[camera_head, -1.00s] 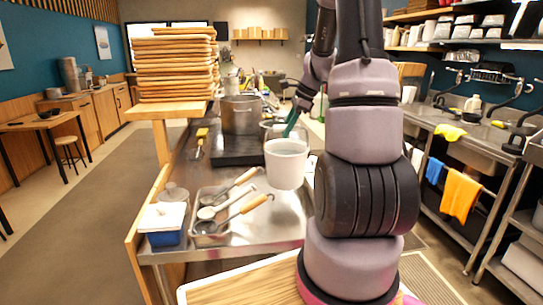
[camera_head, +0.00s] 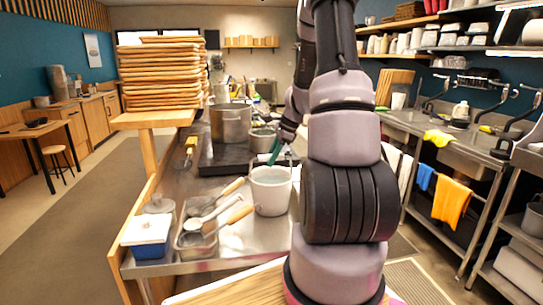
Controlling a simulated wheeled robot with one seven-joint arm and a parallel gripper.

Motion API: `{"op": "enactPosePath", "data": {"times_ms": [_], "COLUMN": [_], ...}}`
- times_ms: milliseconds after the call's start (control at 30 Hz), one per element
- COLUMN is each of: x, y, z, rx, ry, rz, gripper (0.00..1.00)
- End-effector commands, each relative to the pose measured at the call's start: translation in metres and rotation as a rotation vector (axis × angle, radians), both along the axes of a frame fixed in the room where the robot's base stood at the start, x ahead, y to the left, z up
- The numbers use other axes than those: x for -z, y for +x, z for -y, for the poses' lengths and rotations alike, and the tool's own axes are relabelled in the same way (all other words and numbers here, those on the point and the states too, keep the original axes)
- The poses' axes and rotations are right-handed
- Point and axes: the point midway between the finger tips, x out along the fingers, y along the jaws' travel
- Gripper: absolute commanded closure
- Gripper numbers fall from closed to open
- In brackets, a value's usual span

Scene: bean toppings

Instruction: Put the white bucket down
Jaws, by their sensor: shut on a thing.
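The white bucket (camera_head: 271,192) is upright over the steel counter (camera_head: 229,245), right of the utensil tray. Its base looks to be at or very near the counter top; I cannot tell whether it bears its full weight there. My gripper (camera_head: 275,152), with green fingers, is above the bucket's rim and shut on its thin raised handle. My arm hides part of the grip and the counter to the right.
A metal tray (camera_head: 190,241) with several ladles stands left of the bucket, their handles pointing toward it. A blue container with a white lid (camera_head: 149,229) is farther left. A large steel pot (camera_head: 231,124) and a smaller pot (camera_head: 262,139) stand behind.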

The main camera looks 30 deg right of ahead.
Motion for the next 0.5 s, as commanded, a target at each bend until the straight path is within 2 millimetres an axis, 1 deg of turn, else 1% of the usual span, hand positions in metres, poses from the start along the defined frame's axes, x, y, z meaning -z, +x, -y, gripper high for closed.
{"op": "enactPosePath", "data": {"times_ms": [100,133,167,200,500], "x": [-0.0001,0.0018,0.0014,0.0014,0.0009], "y": [0.0011,0.0000,0.0001,0.0001,0.0001], "z": [0.0001,0.0000,0.0001,0.0000,0.0000], "rx": [0.000,0.000,0.000,0.000,0.000], "ry": [-0.001,0.000,0.000,0.000,0.000], "rz": [0.003,0.000,0.000,0.000,0.000], "gripper": [1.00,0.67,0.56,0.41,0.41]}}
